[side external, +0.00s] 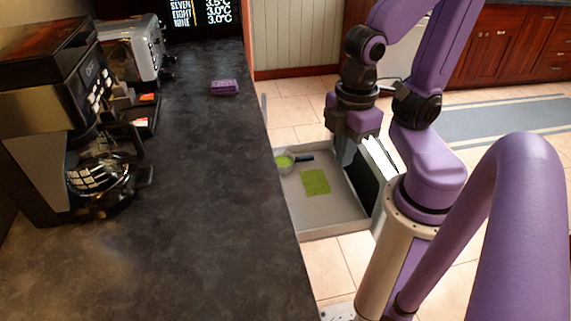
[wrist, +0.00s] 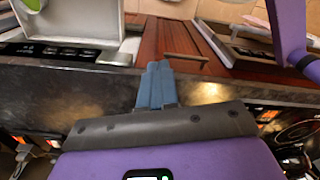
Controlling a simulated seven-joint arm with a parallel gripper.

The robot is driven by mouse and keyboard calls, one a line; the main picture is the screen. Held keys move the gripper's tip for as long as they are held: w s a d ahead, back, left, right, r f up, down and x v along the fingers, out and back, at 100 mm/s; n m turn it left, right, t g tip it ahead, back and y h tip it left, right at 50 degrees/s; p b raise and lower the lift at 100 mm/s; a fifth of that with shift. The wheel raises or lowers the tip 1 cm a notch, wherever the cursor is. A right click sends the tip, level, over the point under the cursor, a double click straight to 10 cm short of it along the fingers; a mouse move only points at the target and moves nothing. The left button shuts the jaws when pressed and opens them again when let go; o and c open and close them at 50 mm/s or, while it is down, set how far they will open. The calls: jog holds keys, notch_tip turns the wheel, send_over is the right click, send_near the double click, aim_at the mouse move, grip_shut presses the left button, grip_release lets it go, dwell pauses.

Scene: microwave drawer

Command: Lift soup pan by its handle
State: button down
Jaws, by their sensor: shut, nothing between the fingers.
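The soup pan (side external: 285,161) is small, with a light rim and green inside. It sits in the far left corner of the open drawer (side external: 335,223) in the side view. Its dark handle (side external: 304,157) points right, towards my gripper (side external: 345,153). My gripper is above the drawer, right of the handle and apart from it. In the wrist view my gripper's blue-grey fingers (wrist: 156,84) are together and empty. A green round edge, possibly the pan (wrist: 33,4), is cut off at the top left there; the handle is not clear.
A green square (side external: 315,182) lies on the drawer floor. The dark counter (side external: 215,200) runs along the drawer's left. It holds a coffee maker (side external: 65,130), a toaster (side external: 135,50) and a purple block (side external: 225,87). Tiled floor (side external: 345,265) is open in front of the drawer.

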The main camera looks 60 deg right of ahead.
jog(key=c, duration=0.9)
grip_release()
